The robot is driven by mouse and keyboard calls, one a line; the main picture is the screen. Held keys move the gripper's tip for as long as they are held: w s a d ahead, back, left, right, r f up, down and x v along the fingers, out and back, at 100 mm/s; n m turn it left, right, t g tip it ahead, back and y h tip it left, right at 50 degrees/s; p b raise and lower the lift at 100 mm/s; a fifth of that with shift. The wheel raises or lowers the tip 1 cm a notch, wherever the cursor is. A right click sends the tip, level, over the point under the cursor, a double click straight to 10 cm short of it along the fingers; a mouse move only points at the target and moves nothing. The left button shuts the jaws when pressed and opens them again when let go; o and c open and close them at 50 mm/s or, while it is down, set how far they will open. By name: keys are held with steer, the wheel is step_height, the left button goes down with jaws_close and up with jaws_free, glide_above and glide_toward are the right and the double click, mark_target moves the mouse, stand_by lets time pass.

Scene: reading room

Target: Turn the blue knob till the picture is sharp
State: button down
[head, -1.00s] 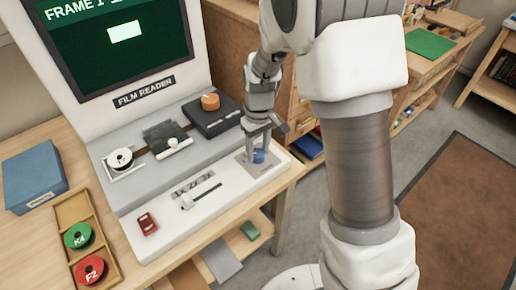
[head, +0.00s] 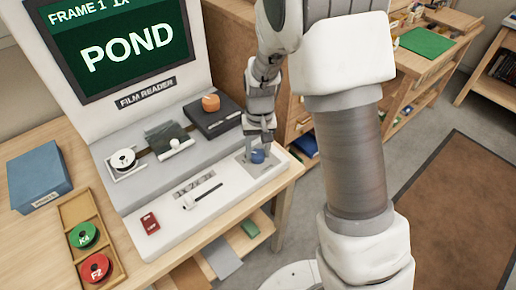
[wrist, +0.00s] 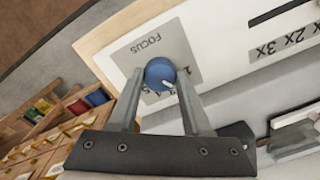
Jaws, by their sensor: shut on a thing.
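The blue knob (head: 257,156) sits on a grey plate at the right end of the film reader's front panel. In the wrist view the knob (wrist: 160,74) has a white pointer mark, and its plate reads "FOCUS" beside a partly hidden scale. My gripper (head: 258,150) reaches down from above and is shut on the knob; in the wrist view its two fingers (wrist: 158,90) lie on either side of it. The film reader's screen (head: 125,45) shows "POND" in large, crisp white letters on green, under the line "FRAME 1 1X".
A slider (head: 189,202) and a red switch (head: 150,223) lie left of the knob on the panel. An orange knob (head: 211,103) stands behind. A wooden tray (head: 72,213) with green and red reels and a blue box (head: 38,179) are on the table at left.

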mark_target(259, 154)
stand_by(0.4)
steer(key=shift+c, duration=1.7)
jaws_free()
steer(key=shift+r, duration=0.1)
step_height(259, 154, up, 17)
steer(key=p, duration=0.3)
steer(key=shift+d, duration=0.2)
steer(key=shift+r, duration=0.15)
steer(key=s+d+r+t+p, duration=0.2)
steer(key=s+d+r, duration=0.2)
steer(key=s+r, duration=0.3)
steer(key=s+d+r+t+p, duration=0.3)
steer(key=s+r, duration=0.4)
steer(key=s, duration=0.6)
steer(key=shift+s+d+r+t, duration=0.25)
steer(key=shift+d+r+t, duration=0.1)
steer(key=shift+d, duration=0.55)
